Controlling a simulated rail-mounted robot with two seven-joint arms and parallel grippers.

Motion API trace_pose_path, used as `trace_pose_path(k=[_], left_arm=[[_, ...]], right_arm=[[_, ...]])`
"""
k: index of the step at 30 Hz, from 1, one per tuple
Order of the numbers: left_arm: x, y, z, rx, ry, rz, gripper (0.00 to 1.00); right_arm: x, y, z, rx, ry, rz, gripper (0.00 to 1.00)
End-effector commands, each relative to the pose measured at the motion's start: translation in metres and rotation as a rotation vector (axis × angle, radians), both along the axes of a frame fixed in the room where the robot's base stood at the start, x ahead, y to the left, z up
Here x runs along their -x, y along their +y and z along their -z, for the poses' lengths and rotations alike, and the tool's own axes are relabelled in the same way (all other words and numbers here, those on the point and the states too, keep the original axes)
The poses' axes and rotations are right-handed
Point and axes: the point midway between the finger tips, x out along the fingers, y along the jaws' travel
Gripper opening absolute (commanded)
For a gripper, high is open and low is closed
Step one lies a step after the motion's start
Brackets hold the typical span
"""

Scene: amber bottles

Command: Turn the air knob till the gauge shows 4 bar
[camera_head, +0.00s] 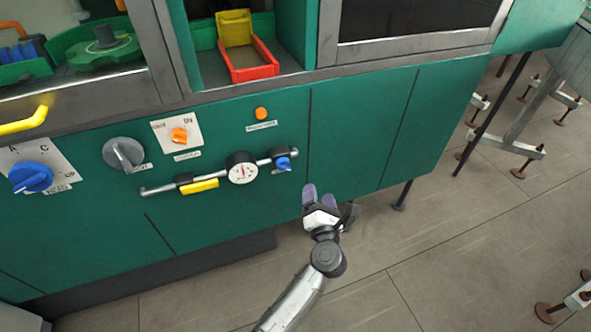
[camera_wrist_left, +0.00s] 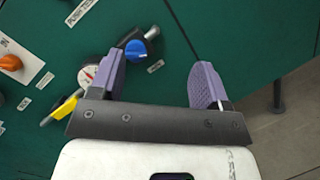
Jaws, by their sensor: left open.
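The blue air knob (camera_head: 284,163) sits at the right end of a pipe on the green machine front. The round white gauge (camera_head: 242,168) is just left of it on the same pipe. The gauge's needle is too small to read. My left gripper (camera_head: 319,194) is open and empty, below and right of the knob, apart from it. In the left wrist view the knob (camera_wrist_left: 135,50) shows beyond the left finger, outside the gap between the fingers. That finger partly covers the gauge (camera_wrist_left: 88,74). My right gripper is out of view.
A yellow lever (camera_head: 200,186) is on the pipe left of the gauge. An orange switch (camera_head: 179,135), a grey dial (camera_head: 123,153) and a blue selector (camera_head: 31,177) sit further left. An orange button (camera_head: 261,113) is above. Floor is clear in front of the machine.

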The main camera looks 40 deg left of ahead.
Motion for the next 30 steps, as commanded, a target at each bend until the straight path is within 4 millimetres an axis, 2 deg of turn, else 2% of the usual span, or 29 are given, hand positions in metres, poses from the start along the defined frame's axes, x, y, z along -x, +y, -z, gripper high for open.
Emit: trace_pose_path(k=[6,11,17,30], left_arm=[[0.025,0.024,0.017,0.158,-0.014,-0.208,0.7],[0.031,0.032,0.021,0.204,-0.044,-0.258,0.7],[0.018,0.051,0.022,0.209,-0.056,-0.255,0.7],[-0.025,0.117,0.022,0.207,-0.054,-0.253,0.7]], right_arm=[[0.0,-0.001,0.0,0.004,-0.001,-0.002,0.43],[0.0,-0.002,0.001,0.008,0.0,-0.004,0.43],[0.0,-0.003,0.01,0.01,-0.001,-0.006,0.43],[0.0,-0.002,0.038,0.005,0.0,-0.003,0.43]])
